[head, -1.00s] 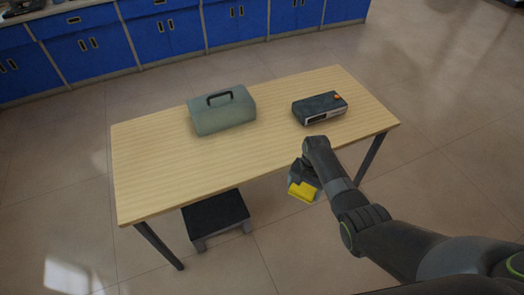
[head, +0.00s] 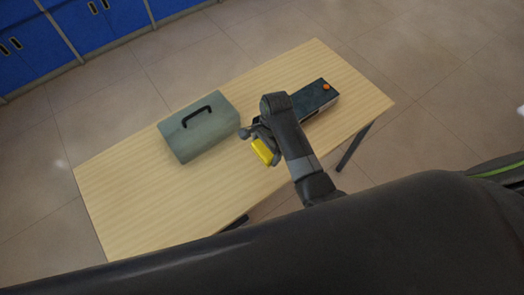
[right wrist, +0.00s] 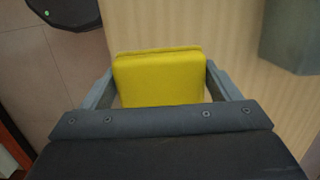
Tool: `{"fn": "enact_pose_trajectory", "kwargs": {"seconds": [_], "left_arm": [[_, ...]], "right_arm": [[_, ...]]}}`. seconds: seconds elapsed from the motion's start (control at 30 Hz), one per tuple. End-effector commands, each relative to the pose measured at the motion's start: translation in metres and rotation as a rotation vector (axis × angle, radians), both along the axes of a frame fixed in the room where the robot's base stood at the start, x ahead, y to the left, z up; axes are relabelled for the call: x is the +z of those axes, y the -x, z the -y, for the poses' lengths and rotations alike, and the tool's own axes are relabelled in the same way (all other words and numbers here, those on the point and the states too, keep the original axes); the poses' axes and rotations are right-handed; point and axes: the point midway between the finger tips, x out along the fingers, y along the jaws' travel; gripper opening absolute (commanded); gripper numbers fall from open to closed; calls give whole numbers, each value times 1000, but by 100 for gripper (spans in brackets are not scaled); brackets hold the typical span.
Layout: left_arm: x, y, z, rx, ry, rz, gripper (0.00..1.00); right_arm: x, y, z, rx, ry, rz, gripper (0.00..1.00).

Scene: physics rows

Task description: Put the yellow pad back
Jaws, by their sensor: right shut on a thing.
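The yellow pad (head: 263,151) is held in my right gripper (head: 262,143), over the wooden table (head: 125,190) between the toolbox and the dark box. In the right wrist view the pad (right wrist: 160,78) sits between the two fingers of my right gripper (right wrist: 160,88), which are shut on its sides. The pad appears to be above the tabletop; the exact gap cannot be told. My left gripper is not in view.
A grey-green toolbox (head: 190,140) with a black handle stands left of the pad. A dark box with an orange knob (head: 326,87) lies on the right, partly hidden by my right arm. The table's left part is clear. Blue cabinets (head: 90,28) stand behind.

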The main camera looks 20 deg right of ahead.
Motion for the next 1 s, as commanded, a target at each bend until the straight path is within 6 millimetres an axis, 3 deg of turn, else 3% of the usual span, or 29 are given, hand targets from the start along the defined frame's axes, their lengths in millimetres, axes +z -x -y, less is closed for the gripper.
{"fn": "enact_pose_trajectory", "kwargs": {"seconds": [0.1,0.3,0.47,0.73,1.0], "left_arm": [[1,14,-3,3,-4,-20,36],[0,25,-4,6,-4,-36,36],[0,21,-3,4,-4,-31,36],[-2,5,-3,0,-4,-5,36],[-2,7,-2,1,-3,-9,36]], "right_arm": [[-20,2,0,-2,1,-6,62],[-47,1,0,0,0,-2,62],[-57,0,0,1,0,-1,62],[-89,1,1,1,1,-3,62],[-94,1,1,1,0,0,62]]}}
